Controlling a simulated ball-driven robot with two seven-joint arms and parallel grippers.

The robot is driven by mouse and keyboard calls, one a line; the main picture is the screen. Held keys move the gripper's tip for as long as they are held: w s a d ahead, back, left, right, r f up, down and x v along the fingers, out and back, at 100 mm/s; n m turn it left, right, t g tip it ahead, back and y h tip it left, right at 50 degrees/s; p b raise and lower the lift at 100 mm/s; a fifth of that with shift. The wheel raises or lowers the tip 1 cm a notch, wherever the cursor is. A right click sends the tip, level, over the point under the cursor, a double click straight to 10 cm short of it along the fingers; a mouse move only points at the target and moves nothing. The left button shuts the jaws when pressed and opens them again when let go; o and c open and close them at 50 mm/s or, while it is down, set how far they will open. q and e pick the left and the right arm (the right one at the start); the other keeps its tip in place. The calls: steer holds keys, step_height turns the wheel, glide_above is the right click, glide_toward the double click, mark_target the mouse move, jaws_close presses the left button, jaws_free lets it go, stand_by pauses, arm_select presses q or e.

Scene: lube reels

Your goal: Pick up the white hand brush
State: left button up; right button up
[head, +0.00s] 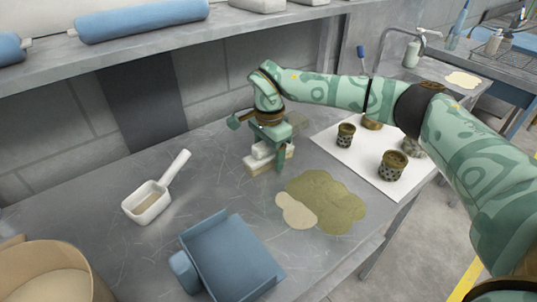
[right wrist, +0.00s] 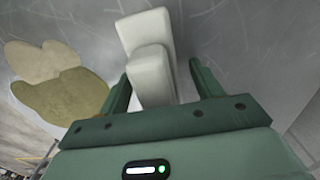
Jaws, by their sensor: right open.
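The white hand brush (head: 262,160) lies on the grey metal table, a pale block with a raised grip on top. My right gripper (head: 272,143) is above it, pointing down, with its fingers open around the upper part. In the right wrist view, the white brush (right wrist: 150,52) stands between the two open green fingers (right wrist: 158,76), with gaps visible beside it. Part of the brush is hidden by the gripper in the head view. My left gripper is not in view.
A white scoop (head: 148,205) and a blue dustpan-like tray (head: 232,258) lie to the left and front. An olive and beige spill (head: 325,198) is right of the brush. Dark knurled cups (head: 392,166) stand on a white sheet (head: 357,166). A shelf (head: 160,47) runs behind.

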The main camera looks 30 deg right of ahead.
steer(key=c, duration=1.1)
steer(key=shift+r, duration=0.1)
steer(key=shift+r+p, duration=0.3)
steer(key=shift+r, duration=0.25)
steer(key=r+p, duration=0.1)
steer(key=r, duration=0.2)
steer(key=shift+s+r, duration=0.1)
steer(key=shift+s, duration=0.1)
arm_select(q)
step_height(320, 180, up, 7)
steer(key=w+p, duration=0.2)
steer(key=p, duration=0.3)
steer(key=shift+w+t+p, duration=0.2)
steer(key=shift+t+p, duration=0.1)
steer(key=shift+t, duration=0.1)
arm_select(e)
steer(key=s+r, duration=0.3)
steer(key=s, duration=0.1)
steer(key=s+r, duration=0.2)
steer(key=s, duration=0.3)
steer(key=s+d+r, duration=0.1)
steer(key=s+r, duration=0.2)
steer(key=s, duration=0.1)
steer(key=shift+s+r, duration=0.3)
